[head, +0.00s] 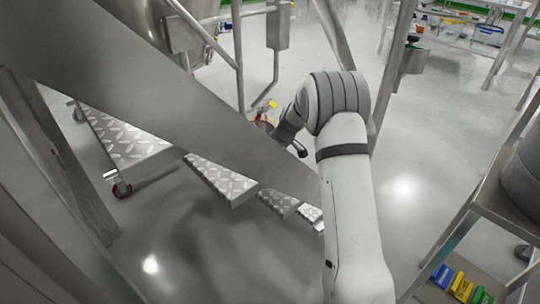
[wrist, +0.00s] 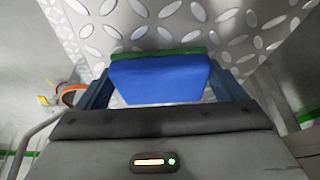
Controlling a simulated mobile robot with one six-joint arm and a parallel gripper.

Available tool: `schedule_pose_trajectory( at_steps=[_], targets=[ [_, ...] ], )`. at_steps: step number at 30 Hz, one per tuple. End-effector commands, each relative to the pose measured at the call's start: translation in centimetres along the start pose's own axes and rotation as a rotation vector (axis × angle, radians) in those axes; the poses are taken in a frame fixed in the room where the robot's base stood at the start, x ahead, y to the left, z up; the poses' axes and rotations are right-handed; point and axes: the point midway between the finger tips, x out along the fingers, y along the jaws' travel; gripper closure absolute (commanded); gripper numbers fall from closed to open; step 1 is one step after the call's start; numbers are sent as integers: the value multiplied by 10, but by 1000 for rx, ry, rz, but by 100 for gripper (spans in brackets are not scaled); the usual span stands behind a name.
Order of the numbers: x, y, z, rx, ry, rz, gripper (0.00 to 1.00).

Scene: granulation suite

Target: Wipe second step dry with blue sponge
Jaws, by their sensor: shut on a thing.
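My gripper (wrist: 162,88) is shut on a blue sponge (wrist: 160,78) with a green layer along its far edge. In the wrist view the sponge sits between the two fingers, in front of a patterned metal tread plate (wrist: 232,22); I cannot tell whether it touches. In the head view the tread-plate steps descend from a large plate (head: 122,138) at left through a middle step (head: 218,178) to a smaller one (head: 278,201). The gripper and sponge are hidden there behind the sloping metal beam and my arm. Wetness on the steps cannot be made out.
A wide sloping metal beam (head: 150,92) crosses in front of the steps. A red and yellow fitting (head: 265,118) is near my wrist. A shelf at lower right holds blue, yellow and green blocks (head: 461,286). Open floor (head: 215,250) lies below the steps.

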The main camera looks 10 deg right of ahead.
Motion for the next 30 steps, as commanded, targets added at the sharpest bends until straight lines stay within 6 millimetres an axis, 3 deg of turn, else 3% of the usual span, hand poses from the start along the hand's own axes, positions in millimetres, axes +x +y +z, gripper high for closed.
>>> schedule_pose_trajectory(
  at_steps=[30],
  targets=[
    [-25,-13,65,1,-2,-2,35]
  ],
)
